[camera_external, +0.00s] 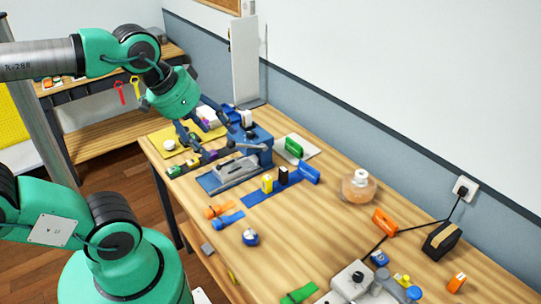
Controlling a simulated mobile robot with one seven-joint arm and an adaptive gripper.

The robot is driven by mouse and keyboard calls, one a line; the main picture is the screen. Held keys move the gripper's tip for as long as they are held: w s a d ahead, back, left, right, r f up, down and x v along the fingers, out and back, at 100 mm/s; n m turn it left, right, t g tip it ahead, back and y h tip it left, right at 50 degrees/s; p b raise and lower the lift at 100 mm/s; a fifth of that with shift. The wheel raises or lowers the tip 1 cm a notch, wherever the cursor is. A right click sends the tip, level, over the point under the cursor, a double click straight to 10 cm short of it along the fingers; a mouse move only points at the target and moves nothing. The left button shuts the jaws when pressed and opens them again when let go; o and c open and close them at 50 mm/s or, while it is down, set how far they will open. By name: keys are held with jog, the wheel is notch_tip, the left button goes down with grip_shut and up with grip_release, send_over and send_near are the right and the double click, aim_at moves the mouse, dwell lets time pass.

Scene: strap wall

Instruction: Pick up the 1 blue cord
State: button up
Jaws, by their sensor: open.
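A small blue cord-like piece (228,220) lies on the wooden table (320,235), just in front of an orange one (215,211). I cannot tell for sure that this is the blue cord, as other blue items lie nearby. My gripper (190,139) is open above the far left part of the table, over a cluster of small items. It is well behind and to the left of the blue piece, and apart from it. The fingers partly overlap the items behind them, and whether anything lies between them is too small to tell.
A blue vise-like tool (252,146) stands beside my gripper. A blue strip (265,192) holds small yellow and black blocks. A round blue-and-white item (250,238), a glass jar (359,188) and a black charger (440,240) also sit on the table. The middle front is fairly clear.

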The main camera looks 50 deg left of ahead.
jog(key=m+g, duration=0.5)
jog(key=m, duration=0.3)
send_over(250, 234)
notch_tip(250, 234, down, 28)
jog(key=shift+f+g+p, duration=0.3)
jog(key=shift+f+p, duration=0.05)
notch_tip(250, 234, down, 9)
jog(key=shift+r+b, duration=0.2)
jog(key=shift+b, duration=0.7)
jog(key=shift+s+f+b, duration=0.1)
jog(key=shift+f+b, duration=0.65)
jog(key=shift+f, duration=1.85)
